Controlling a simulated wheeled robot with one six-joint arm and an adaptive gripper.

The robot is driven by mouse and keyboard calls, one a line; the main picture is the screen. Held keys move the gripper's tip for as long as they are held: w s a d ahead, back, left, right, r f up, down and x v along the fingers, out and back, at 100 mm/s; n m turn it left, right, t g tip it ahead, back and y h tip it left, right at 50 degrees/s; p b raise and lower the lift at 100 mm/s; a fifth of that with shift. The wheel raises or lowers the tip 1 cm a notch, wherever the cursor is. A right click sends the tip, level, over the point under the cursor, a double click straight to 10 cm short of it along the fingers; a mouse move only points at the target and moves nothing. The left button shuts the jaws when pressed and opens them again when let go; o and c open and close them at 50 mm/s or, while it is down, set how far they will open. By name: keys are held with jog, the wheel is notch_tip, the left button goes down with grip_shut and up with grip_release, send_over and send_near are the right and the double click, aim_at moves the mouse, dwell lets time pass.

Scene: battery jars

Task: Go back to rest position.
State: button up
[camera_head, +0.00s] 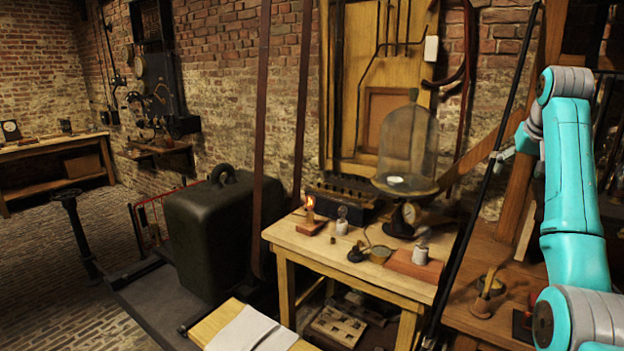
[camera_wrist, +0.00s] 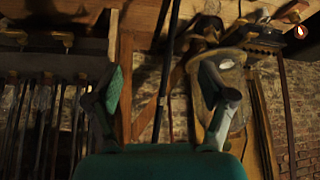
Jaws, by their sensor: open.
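My gripper (camera_wrist: 163,88) is open and empty in the wrist view, its two fingers spread wide apart. In the head view my turquoise arm rises at the right edge, and the end of my gripper (camera_head: 503,154) shows small and pale left of its upper joint. The gripper is up in front of the brick wall, to the right of the glass bell jar (camera_head: 408,140) and higher than the wooden table (camera_head: 285,238). Nothing is seen between the fingers. The wrist view is dark and appears upside down.
A dark pole (camera_head: 478,185) and a wooden beam (camera_head: 535,130) stand close to my arm. A dark green case (camera_head: 213,225) stands left of the table.

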jog(key=a+f+t, duration=0.1)
jog(key=a+f, duration=0.3)
jog(key=f, duration=1.2)
jog(key=a+f+t, duration=0.1)
jog(key=a+f, duration=0.2)
jog(key=f, duration=1.4)
jog(key=s+a+f+n+t, duration=0.1)
jog(key=s+a+f, duration=0.4)
jog(key=s+f, duration=0.45)
jog(key=s+a+f+n+t, duration=0.1)
jog(key=s+a+f, duration=0.55)
jog(key=f, duration=0.65)
jog(key=s+a+f+t, duration=0.15)
jog(key=s+a, duration=0.25)
jog(key=s, duration=1)
jog(key=s+a+f+t, duration=0.15)
jog(key=s+a, duration=0.25)
jog(key=s, duration=1)
jog(key=s+a+r+n+t+y, duration=0.1)
jog(key=s+r, duration=0.7)
jog(key=s, duration=0.3)
jog(key=s+a+r+n+t+y, duration=0.1)
jog(key=s+a+r, duration=0.1)
jog(key=s+r, duration=0.7)
jog(key=shift+s+a, duration=0.3)
jog(key=shift+s, duration=0.6)
